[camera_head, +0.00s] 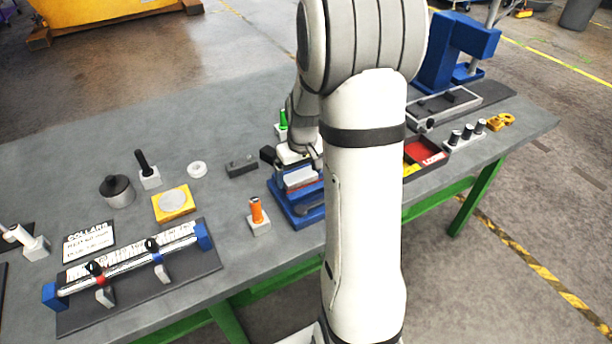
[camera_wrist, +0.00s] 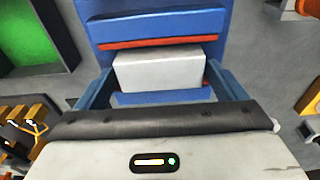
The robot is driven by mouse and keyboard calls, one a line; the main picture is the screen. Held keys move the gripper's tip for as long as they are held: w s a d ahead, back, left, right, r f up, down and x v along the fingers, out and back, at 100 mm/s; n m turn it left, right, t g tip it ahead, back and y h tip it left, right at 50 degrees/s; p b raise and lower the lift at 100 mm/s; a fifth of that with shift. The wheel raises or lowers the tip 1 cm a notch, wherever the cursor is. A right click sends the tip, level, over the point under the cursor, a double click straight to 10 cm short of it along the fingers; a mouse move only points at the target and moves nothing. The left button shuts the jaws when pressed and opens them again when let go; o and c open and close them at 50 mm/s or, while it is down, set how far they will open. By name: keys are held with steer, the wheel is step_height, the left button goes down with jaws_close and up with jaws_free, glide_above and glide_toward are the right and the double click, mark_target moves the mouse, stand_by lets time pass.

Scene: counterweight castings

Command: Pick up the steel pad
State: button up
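A light grey block (camera_wrist: 160,72), which looks like the steel pad, sits against a blue fixture (camera_wrist: 150,24) with a red strip in the wrist view. My gripper (camera_wrist: 160,80) is open, with one blue finger on each side of the block. A narrow gap shows between each finger and the block, so it does not look gripped. In the head view, the blue fixture (camera_head: 284,206) stands near the table's front edge, under my wrist. My arm hides part of it, and my fingertips are hard to make out there.
An orange-handled tool (camera_head: 257,214) stands just left of the fixture, and a green-handled one (camera_head: 283,120) behind it. A dark grey block (camera_head: 241,166) and a yellow plate with a grey disc (camera_head: 173,204) lie further left. A red tray (camera_head: 424,152) is to the right.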

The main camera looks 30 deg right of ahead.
steer(key=c, duration=1)
steer(key=shift+c, duration=0.4)
steer(key=shift+r, duration=0.1)
